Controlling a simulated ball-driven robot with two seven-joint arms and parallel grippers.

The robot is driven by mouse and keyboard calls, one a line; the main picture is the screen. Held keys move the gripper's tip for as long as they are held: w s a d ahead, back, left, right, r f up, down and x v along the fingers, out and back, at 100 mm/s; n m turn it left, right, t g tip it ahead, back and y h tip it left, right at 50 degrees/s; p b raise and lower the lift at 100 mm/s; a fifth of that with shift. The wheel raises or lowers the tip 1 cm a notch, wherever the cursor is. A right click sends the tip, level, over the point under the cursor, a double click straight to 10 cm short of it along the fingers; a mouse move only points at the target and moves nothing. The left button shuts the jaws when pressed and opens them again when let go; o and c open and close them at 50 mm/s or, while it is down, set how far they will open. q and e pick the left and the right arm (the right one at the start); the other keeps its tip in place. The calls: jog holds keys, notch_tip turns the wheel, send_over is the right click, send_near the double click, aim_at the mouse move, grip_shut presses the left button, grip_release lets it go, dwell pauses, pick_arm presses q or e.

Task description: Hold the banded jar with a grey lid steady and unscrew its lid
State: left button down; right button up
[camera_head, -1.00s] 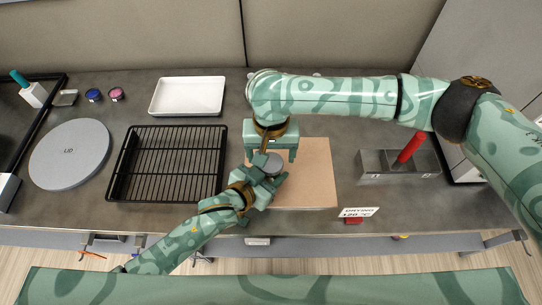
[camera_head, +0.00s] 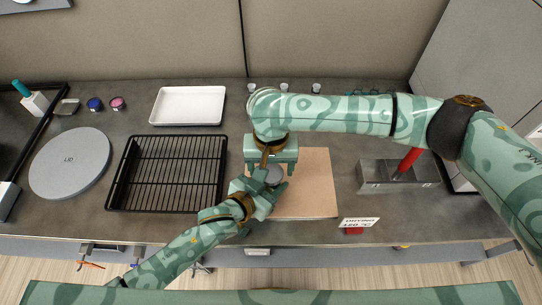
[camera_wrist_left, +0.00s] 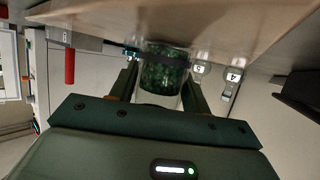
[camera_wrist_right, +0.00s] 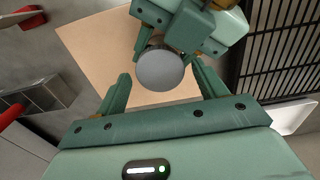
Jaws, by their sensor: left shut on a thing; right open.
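The banded jar (camera_wrist_left: 163,72) shows in the left wrist view, clear-walled with green contents and a dark band. My left gripper (camera_head: 266,184) is shut around its body. The jar's round grey lid (camera_wrist_right: 160,70) is on top; part of it also shows in the head view (camera_head: 274,175). My right gripper (camera_wrist_right: 162,88) is open above the lid, its fingers apart on either side and not touching it. The jar is over a tan board (camera_head: 312,185); I cannot tell whether its base touches the board.
Left of the board are a black wire rack (camera_head: 170,172), a white tray (camera_head: 188,105) and a grey disc (camera_head: 70,163).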

jog(key=shift+f, duration=0.35)
jog(key=c, duration=1)
jog(key=o, duration=1.1)
jog(key=shift+r, duration=0.1)
jog(key=shift+r, duration=2.2)
pick_arm(q)
jog(key=c, duration=0.6)
grip_release()
